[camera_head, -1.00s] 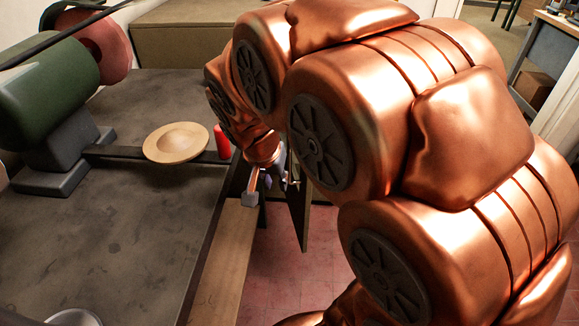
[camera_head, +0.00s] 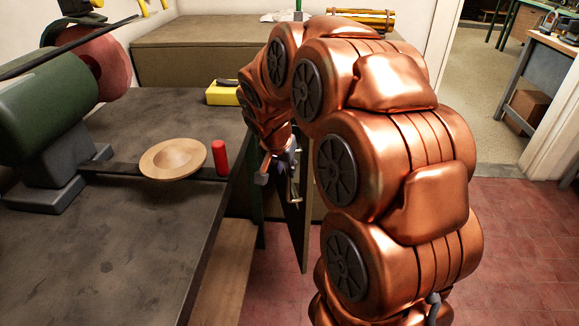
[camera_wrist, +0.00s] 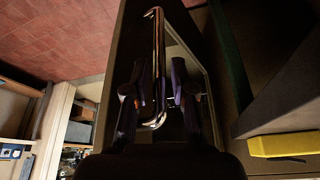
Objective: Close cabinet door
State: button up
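The cabinet door (camera_head: 297,236) is a dark panel standing open, seen nearly edge-on beside the bench in the head view. In the wrist view the door (camera_wrist: 130,45) fills the middle, with a long chrome bar handle (camera_wrist: 158,40) on its face. My gripper (camera_head: 277,165) is at the door on the handle side. In the wrist view my gripper (camera_wrist: 157,88) has its two dark fingers apart, one on each side of the handle's near end. A gap shows beside the right finger. Whether the left finger touches the handle I cannot tell. The cabinet's inside is mostly hidden.
The dark workbench (camera_head: 95,245) on the left carries a green machine, a wooden bowl (camera_head: 173,159), a red cylinder (camera_head: 220,158) and a yellow box (camera_head: 222,93). A wooden shelf (camera_head: 222,270) lies below its edge. Red tiled floor (camera_head: 510,250) is open at right.

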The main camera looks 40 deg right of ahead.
jog(key=shift+w+d+f, duration=0.5)
jog(key=shift+d+f, duration=0.2)
jog(key=shift+d, duration=0.05)
jog(key=shift+w+d+f, duration=0.45)
jog(key=shift+d+f, duration=0.2)
jog(key=shift+d, duration=0.05)
grip_shut()
